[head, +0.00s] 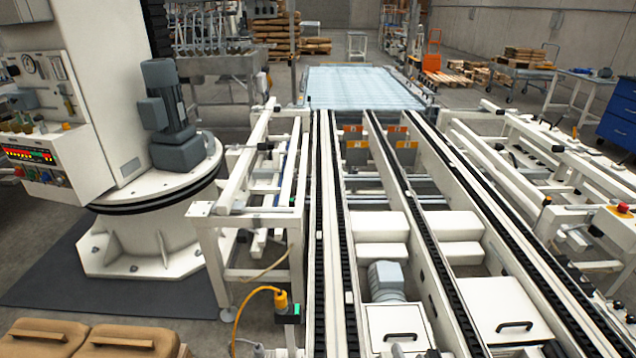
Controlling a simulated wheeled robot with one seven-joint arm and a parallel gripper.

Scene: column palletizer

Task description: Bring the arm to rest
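My arm and my gripper are not in the head view. The column palletizer (92,95) stands at the left, a white cabinet and column on a round turntable base (160,185) with a grey motor (168,105) on top. No part of my arm shows over the conveyor or the floor.
A chain conveyor (395,215) runs from the front centre to a pale blue-white platform (365,88) at the back. Brown sacks (130,341) lie at the front left. White frames (520,150) and a blue drawer cabinet (619,115) stand at the right. Stacked pallets (272,42) stand far back.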

